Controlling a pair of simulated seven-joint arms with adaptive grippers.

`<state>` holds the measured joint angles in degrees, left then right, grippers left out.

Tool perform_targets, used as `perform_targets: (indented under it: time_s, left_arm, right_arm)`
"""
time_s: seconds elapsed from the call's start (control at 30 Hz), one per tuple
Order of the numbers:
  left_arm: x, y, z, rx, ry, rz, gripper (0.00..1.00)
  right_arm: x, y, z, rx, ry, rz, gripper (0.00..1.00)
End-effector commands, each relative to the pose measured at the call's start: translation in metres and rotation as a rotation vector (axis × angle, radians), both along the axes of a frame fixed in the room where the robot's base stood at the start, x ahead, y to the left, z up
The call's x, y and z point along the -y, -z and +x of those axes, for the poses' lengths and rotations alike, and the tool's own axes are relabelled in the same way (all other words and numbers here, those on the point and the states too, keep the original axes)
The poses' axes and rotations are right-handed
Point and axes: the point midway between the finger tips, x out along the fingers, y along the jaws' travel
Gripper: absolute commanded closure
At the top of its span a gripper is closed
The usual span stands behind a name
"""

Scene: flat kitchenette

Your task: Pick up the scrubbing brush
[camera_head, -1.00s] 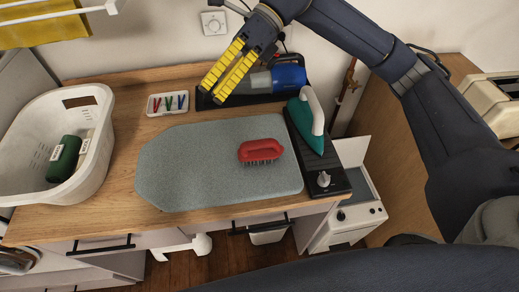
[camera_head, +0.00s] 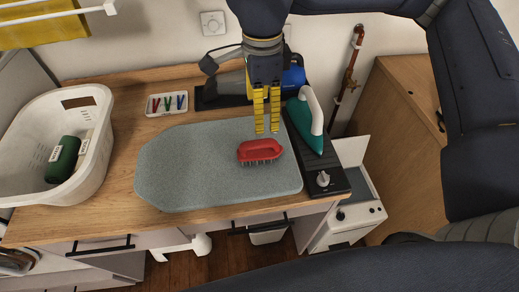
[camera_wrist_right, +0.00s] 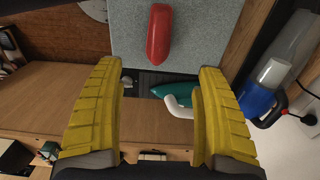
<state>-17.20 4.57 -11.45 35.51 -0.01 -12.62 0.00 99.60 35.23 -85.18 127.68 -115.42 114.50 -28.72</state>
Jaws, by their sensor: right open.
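The red scrubbing brush (camera_head: 261,151) lies bristles down on the grey ironing pad (camera_head: 190,165), right of the pad's middle. In the right wrist view the brush (camera_wrist_right: 159,33) shows at the top centre, beyond the fingertips. My right gripper (camera_head: 267,131) has yellow fingers pointing down, just behind and above the brush in the head view. In the right wrist view the fingers (camera_wrist_right: 160,75) are spread apart with nothing between them. I cannot tell the exact height above the brush. My left gripper is not in view.
A teal iron (camera_head: 306,122) stands on a black stand (camera_head: 330,179) right of the pad. A blue handheld vacuum (camera_head: 293,77) is behind the gripper. A small tray of pegs (camera_head: 167,104) and a white laundry basket (camera_head: 99,165) stand to the left.

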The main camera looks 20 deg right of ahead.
Motion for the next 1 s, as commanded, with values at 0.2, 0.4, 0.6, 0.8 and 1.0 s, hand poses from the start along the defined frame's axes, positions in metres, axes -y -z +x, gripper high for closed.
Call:
perform_targets:
  time_s: [0.2,0.4,0.6,0.8,1.0]
  left_arm:
    - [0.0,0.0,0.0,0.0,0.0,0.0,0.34]
    - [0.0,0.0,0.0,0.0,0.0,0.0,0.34]
    - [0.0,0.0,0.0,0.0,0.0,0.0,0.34]
    - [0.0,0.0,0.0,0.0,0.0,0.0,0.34]
    - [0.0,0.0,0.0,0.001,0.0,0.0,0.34]
  right_arm:
    - [0.0,0.042,-0.001,-0.006,-0.001,0.001,0.28]
    - [0.0,0.075,-0.001,-0.006,0.0,0.002,0.28]
    - [-0.001,0.095,-0.001,-0.004,0.0,0.001,0.28]
    - [-0.001,0.102,-0.001,-0.003,0.0,0.002,0.28]
    - [-0.004,0.123,-0.002,-0.006,0.0,0.003,0.28]
